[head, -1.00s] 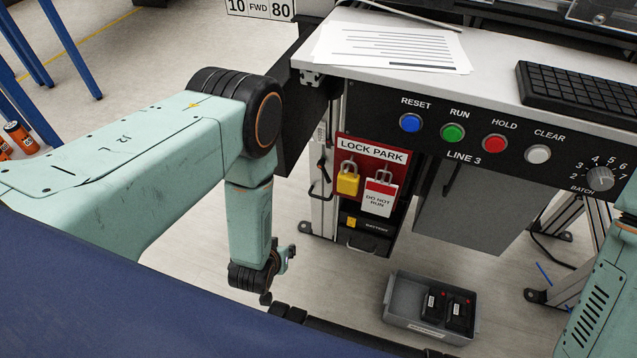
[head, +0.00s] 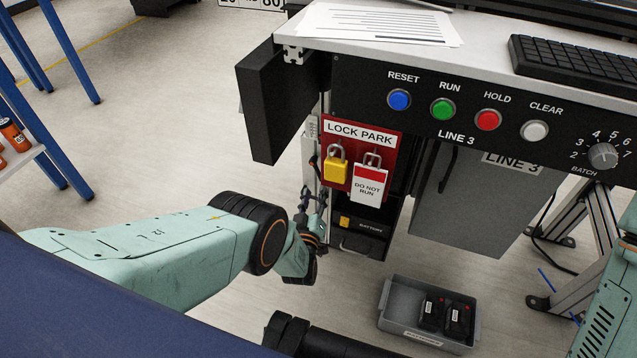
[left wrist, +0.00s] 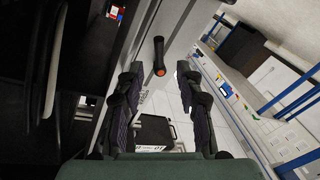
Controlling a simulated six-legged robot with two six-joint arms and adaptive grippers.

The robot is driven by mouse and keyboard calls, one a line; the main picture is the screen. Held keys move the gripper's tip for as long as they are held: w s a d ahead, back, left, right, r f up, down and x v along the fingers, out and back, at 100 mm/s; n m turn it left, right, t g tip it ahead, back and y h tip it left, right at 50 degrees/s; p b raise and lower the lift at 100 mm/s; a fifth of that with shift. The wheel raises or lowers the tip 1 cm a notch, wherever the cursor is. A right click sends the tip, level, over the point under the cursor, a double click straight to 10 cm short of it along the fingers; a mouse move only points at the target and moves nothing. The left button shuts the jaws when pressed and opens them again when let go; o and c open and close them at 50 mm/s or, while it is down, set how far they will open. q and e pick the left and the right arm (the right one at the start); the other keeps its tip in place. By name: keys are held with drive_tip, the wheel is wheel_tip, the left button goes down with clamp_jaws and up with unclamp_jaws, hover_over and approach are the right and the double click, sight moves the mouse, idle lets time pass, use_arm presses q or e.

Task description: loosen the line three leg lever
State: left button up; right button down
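The leg lever shows in the left wrist view as a black handle (left wrist: 158,52) with an orange end, beside a grey metal leg. It lies ahead of my left gripper, between the lines of its two fingers. My left gripper (left wrist: 159,72) is open, with nothing between its fingers, and the handle looks just beyond the tips. In the head view my left gripper (head: 313,196) is at the line three console's left leg (head: 309,158), below and left of the lock board. The lever is mostly hard to make out there. My right gripper is out of view.
The red lock board (head: 384,137) with a yellow padlock (head: 335,168) and a white tag (head: 368,184) hangs close right of my left gripper. A grey bin (head: 395,327) with batteries stands on the floor. A dark panel (head: 283,100) juts out above.

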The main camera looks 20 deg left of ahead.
sight(319, 176)
use_arm(q)
drive_tip(key=w+b, duration=0.1)
drive_tip(key=w, duration=0.2)
drive_tip(key=w+b, duration=0.1)
drive_tip(key=shift+w+a+f+b, duration=0.15)
drive_tip(key=shift+w+a+b, duration=0.15)
drive_tip(key=shift+w+a, duration=0.1)
drive_tip(key=shift+w+a+r+b, duration=0.1)
drive_tip(key=shift+w+r+b, duration=0.15)
drive_tip(key=shift+w, duration=0.35)
drive_tip(key=shift+f, duration=0.1)
clamp_jaws()
